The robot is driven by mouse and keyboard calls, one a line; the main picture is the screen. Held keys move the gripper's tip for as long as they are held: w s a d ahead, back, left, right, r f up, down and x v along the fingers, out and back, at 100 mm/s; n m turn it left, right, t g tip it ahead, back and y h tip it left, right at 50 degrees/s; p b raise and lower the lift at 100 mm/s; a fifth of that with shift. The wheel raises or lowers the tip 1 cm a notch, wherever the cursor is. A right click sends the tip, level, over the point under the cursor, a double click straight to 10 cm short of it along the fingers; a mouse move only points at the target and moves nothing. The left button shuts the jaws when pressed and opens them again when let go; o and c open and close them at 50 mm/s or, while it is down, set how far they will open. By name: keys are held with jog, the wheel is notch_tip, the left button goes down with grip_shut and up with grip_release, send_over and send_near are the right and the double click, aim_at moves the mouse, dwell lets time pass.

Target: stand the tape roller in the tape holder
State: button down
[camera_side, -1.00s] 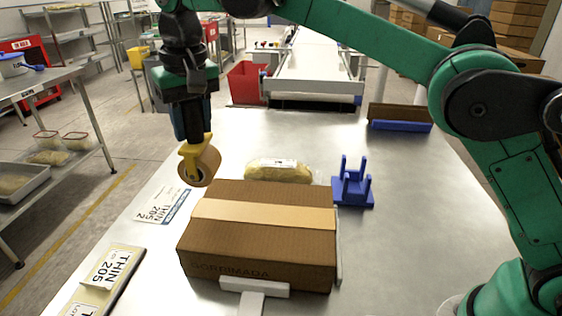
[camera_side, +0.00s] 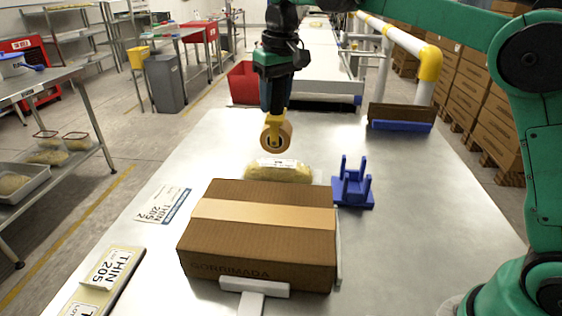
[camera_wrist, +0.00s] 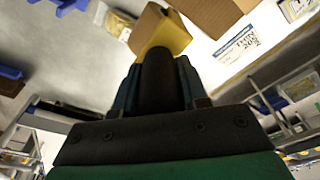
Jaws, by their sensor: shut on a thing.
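The tape roller (camera_side: 276,134) has a yellow frame and a brown roll of tape. My gripper (camera_side: 274,108) is shut on it and holds it in the air above and behind the bagged product. The tape roller also shows in the wrist view (camera_wrist: 160,32), at the end of my gripper; the fingertips are largely hidden there. The tape holder (camera_side: 353,188) is a blue stand with upright posts on a flat base. It stands empty on the table, to the right of the tape roller and lower in the picture.
A taped cardboard box (camera_side: 262,240) lies in front, just left of the holder. A bagged yellow product (camera_side: 278,171) lies behind the box. A printed card (camera_side: 163,206) lies at left. A blue-edged brown piece (camera_side: 400,117) stands at back right. The table right of the holder is clear.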

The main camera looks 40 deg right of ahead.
jog(key=s+d+f, duration=0.1)
jog(key=s+d, duration=0.3)
jog(key=d, duration=0.4)
jog(key=s+d+f, duration=0.1)
jog(key=s+d, duration=0.3)
jog(key=d, duration=0.4)
notch_tip(320, 180, down, 11)
jog(key=shift+f, duration=0.15)
jog(key=shift+w+a, duration=0.1)
jog(key=shift+c, duration=1.9)
grip_release()
